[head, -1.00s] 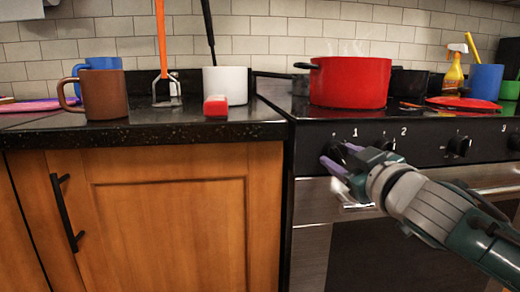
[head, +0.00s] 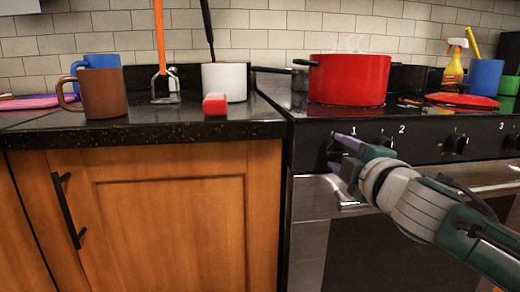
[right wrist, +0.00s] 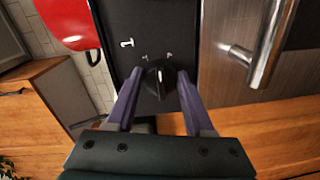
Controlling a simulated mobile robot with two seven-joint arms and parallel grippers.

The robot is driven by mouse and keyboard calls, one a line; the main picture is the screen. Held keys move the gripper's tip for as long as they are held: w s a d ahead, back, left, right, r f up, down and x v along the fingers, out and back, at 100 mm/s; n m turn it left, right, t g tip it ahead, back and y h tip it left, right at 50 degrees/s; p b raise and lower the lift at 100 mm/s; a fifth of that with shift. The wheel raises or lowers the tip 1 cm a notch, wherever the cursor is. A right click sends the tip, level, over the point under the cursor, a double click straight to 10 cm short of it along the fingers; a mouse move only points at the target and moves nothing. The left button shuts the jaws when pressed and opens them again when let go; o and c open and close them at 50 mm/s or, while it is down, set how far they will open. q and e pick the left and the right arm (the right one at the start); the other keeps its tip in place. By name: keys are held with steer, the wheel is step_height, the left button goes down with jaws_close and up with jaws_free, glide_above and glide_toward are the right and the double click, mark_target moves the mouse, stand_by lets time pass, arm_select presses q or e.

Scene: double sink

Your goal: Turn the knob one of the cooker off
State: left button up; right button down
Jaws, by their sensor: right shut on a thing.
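Knob one (head: 333,150) is a black knob on the cooker's dark front panel, at the panel's left end below the label "1". In the right wrist view the knob (right wrist: 158,79) has a light pointer mark directed roughly at the top of that picture. My right gripper (head: 342,155) has its two purple fingers on either side of the knob, closed on it; the fingers (right wrist: 159,90) also show in the right wrist view. The exact finger contact is hard to see. My left gripper is not in view.
A steaming red pot (head: 350,80) stands on the cooker top above the knob. Other knobs (head: 456,143) line the panel to the right. The oven handle (right wrist: 268,45) runs close below the panel. A counter (head: 200,125) with mugs lies to the left.

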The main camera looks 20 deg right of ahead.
steer(key=n, duration=0.4)
steer(key=shift+r, duration=0.1)
steer(key=n, duration=0.4)
steer(key=shift+a+n+h, duration=0.1)
steer(key=shift+n+h, duration=0.2)
steer(key=n+p, duration=0.1)
steer(key=n, duration=0.3)
steer(key=shift+r, duration=0.1)
steer(key=n, duration=0.3)
steer(key=shift+a+n+t, duration=0.1)
steer(key=shift+n+t, duration=0.2)
steer(key=shift+n, duration=0.4)
steer(key=shift+c, duration=1.4)
jaws_free()
